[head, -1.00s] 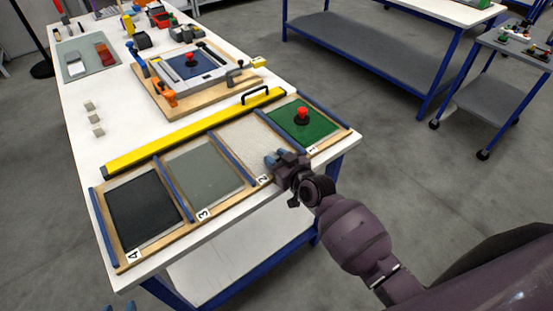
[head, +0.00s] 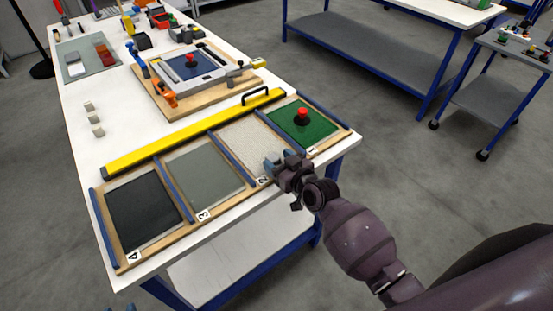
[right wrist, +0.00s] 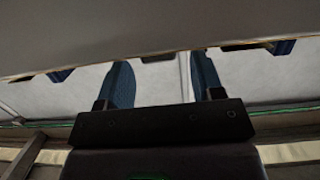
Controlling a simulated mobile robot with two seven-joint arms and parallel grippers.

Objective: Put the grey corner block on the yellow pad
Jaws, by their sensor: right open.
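My right gripper (head: 281,160) is open and empty over the front edge of panel 2, far from both. The right wrist view shows its two blue fingers (right wrist: 164,80) apart. Blue tips at the bottom left edge may be my left gripper (head: 119,308).
A long yellow bar (head: 190,133) with a black handle lies behind the numbered panels. The green panel (head: 317,129) holds a red-topped button (head: 302,115). Bare table (head: 80,85) is at the left.

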